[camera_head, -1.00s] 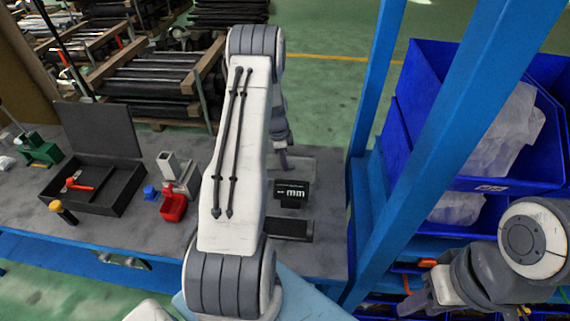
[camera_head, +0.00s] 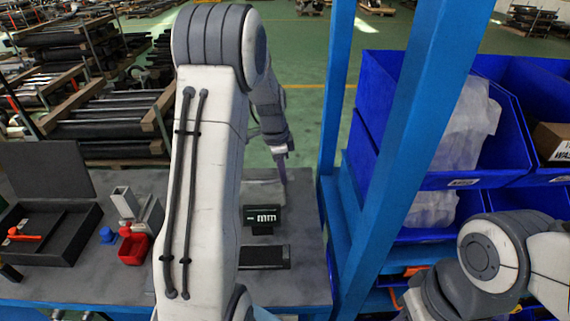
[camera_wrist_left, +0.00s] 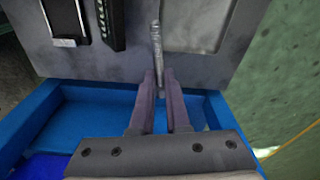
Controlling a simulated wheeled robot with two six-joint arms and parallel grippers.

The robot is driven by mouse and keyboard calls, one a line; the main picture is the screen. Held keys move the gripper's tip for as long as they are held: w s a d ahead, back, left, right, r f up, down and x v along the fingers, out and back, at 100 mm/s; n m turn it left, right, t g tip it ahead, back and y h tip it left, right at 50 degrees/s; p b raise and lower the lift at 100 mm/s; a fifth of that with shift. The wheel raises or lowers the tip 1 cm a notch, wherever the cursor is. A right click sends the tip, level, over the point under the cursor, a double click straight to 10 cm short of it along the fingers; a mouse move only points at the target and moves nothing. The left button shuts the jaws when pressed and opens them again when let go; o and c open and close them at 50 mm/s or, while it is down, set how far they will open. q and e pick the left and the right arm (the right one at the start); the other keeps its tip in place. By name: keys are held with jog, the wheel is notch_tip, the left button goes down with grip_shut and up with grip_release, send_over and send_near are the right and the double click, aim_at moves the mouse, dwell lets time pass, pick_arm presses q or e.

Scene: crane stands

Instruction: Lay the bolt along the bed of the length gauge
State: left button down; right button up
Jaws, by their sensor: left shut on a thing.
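My left gripper (camera_head: 281,168) reaches over the far right part of the bench. In the left wrist view its two fingers (camera_wrist_left: 160,98) are shut on the bolt (camera_wrist_left: 156,40), a slim grey rod that points away from the wrist. The length gauge has a black display (camera_head: 263,217) with "- mm" on it and a flat dark bed (camera_head: 264,257) before it. In the wrist view the bed (camera_wrist_left: 65,20) is at the upper left, apart from the bolt. My right arm shows at the lower right, but its fingertips do not.
A grey plate (camera_head: 262,190) lies behind the display. A red bin (camera_head: 134,249), a blue piece (camera_head: 107,235) and an open black case (camera_head: 45,245) are at left. A blue post (camera_head: 335,110) and blue bins (camera_head: 440,120) stand close on the right.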

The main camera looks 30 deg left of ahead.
pick_arm(q)
jog(key=shift+d+r, duration=0.15)
jog(key=shift+d, duration=0.1)
jog(key=p, duration=0.4)
send_over(254, 194)
jog(key=f, duration=0.7)
jog(key=shift+s+a, duration=0.15)
jog(key=shift+a, duration=0.05)
notch_tip(254, 194, down, 3)
jog(key=shift+p, duration=0.6)
jog(key=shift+f, duration=0.3)
jog(key=shift+f, duration=0.1)
